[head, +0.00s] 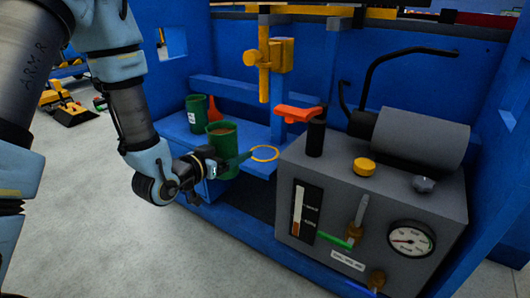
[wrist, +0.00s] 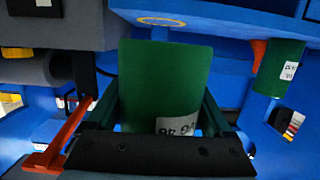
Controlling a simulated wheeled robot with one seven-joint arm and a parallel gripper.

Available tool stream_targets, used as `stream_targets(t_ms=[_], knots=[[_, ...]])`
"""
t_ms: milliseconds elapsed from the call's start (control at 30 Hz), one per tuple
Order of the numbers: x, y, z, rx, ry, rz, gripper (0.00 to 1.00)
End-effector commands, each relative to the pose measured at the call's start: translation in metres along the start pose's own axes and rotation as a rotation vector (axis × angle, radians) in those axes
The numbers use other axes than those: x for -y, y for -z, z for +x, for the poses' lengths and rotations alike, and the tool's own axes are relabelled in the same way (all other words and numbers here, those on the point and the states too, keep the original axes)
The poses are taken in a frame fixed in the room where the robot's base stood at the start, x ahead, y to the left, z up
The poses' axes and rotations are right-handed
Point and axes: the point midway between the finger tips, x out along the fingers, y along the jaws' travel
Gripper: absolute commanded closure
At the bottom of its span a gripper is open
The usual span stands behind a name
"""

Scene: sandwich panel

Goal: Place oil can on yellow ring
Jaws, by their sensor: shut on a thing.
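A green oil can (head: 221,143) with a brownish top is held upright between the fingers of my gripper (head: 232,162). In the wrist view the same can (wrist: 165,80) fills the gap between the two fingers (wrist: 160,112), with a white label partly hidden by the gripper body. The view there is upside down. The yellow ring (head: 264,153) lies on the blue shelf's right part, just right of the can and apart from it. It also shows in the wrist view (wrist: 162,21), beyond the can. I cannot tell how high the can is above the shelf.
A second green can (head: 196,112) with a white label stands behind on the blue shelf, beside an orange-red funnel-like thing (head: 213,110). A yellow post (head: 264,70) hangs above.

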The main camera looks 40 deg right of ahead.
Motion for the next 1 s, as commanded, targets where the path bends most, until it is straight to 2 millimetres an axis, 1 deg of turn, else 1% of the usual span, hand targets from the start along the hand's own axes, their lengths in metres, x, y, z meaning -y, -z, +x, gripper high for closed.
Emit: stream_targets(t_ms=[167,500,600,700,800,900,1000], knots=[[-0.004,0.007,0.032,-0.009,-0.008,0.005,1.0],[-0.003,0.023,0.116,-0.008,-0.006,0.004,1.0],[-0.003,0.028,0.139,-0.008,-0.006,0.004,1.0],[-0.003,0.032,0.158,-0.008,-0.004,0.003,1.0],[-0.003,0.035,0.17,-0.005,-0.004,0.002,1.0],[-0.002,0.036,0.175,-0.004,-0.003,0.001,1.0],[-0.002,0.03,0.177,-0.003,-0.003,0.001,1.0]])
